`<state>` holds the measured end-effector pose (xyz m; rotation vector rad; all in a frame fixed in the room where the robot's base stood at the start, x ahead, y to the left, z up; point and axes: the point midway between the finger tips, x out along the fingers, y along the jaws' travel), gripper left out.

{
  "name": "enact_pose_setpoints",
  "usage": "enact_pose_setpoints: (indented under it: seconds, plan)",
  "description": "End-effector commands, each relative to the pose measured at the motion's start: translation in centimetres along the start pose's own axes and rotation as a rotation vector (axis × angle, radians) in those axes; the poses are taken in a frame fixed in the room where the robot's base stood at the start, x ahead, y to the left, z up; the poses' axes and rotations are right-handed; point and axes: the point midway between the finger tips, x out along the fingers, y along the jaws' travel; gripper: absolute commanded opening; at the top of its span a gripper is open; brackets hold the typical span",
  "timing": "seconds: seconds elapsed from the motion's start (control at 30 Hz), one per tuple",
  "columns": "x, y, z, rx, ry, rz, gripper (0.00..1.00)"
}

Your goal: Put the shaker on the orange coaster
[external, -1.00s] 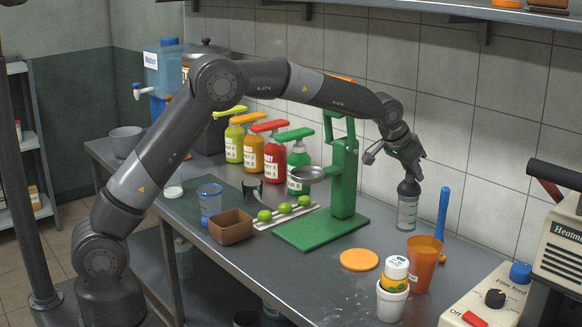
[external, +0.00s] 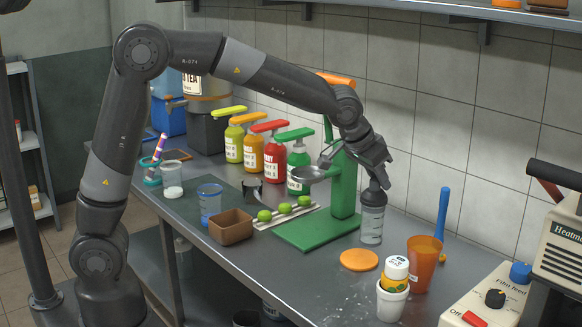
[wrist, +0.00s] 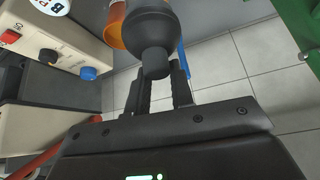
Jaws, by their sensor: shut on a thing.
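The shaker (external: 372,222) is a clear cup with a dark grey domed lid, upright in the external view. My gripper (external: 378,180) is shut on its dark lid from above. The shaker is just behind and to the right of the orange coaster (external: 359,260), a flat round disc on the steel counter. Whether its base touches the counter is hard to tell. In the wrist view the dark lid (wrist: 152,32) fills the space at the fingertips. The coaster is not visible there.
The green press (external: 318,226) stands left of the shaker. The sealing machine (external: 555,245) is at far right.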

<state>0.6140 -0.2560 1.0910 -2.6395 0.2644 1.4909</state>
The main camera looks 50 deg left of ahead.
Motion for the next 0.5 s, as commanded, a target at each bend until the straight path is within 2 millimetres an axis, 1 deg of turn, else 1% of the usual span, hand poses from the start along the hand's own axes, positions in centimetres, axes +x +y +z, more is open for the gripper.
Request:
enact_pose_setpoints:
  seconds: [0.03, 0.1, 0.23, 0.37, 0.5]
  plan:
    - [-0.5, 0.1, 0.5, 0.002, 0.002, 0.002, 0.0]
    - [-0.8, 0.2, 1.1, 0.001, 0.001, 0.002, 0.0]
    - [-0.6, -0.3, 1.5, 0.0, -0.002, 0.0, 0.0]
    - [0.8, -1.7, 1.2, -0.002, -0.003, -0.001, 0.0]
    - [2.8, -3.7, 0.8, -0.003, -0.004, -0.002, 0.0]
